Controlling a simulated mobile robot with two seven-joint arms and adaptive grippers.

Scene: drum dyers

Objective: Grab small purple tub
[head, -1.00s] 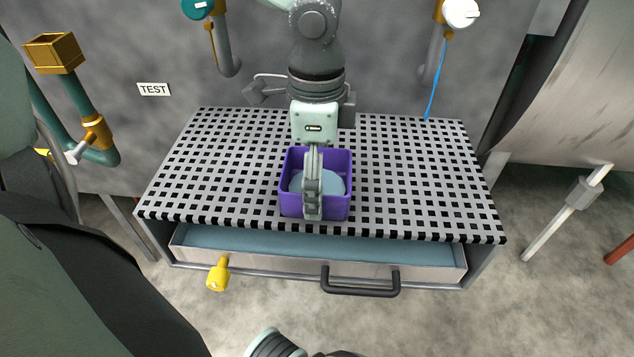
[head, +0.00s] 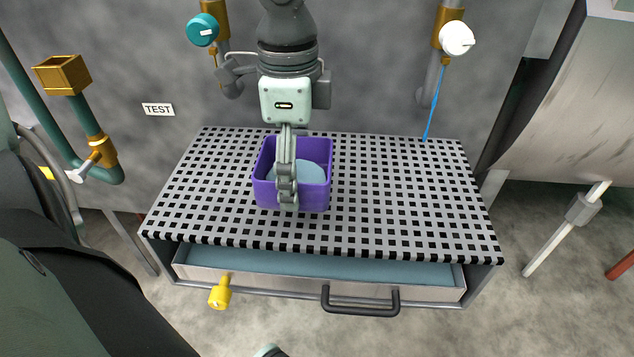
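The small purple tub (head: 318,196) is an open square box with a pale blue-grey content inside. It is over the left-middle part of the perforated grey table top (head: 400,190) in the head view. My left gripper (head: 287,200) points down at the tub's near wall, seen edge-on, and is shut on that wall. One finger shows in front of the wall. The other finger is hidden. The tub looks level and seems raised, though its clearance over the table is hard to judge. My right gripper is not in view.
Below the table top is a slightly open drawer (head: 447,287) with a black handle (head: 360,308). A yellow knob (head: 219,293) is at its left. Pipes with a teal valve (head: 202,30) and a white valve (head: 457,38) stand behind. The table's right half is clear.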

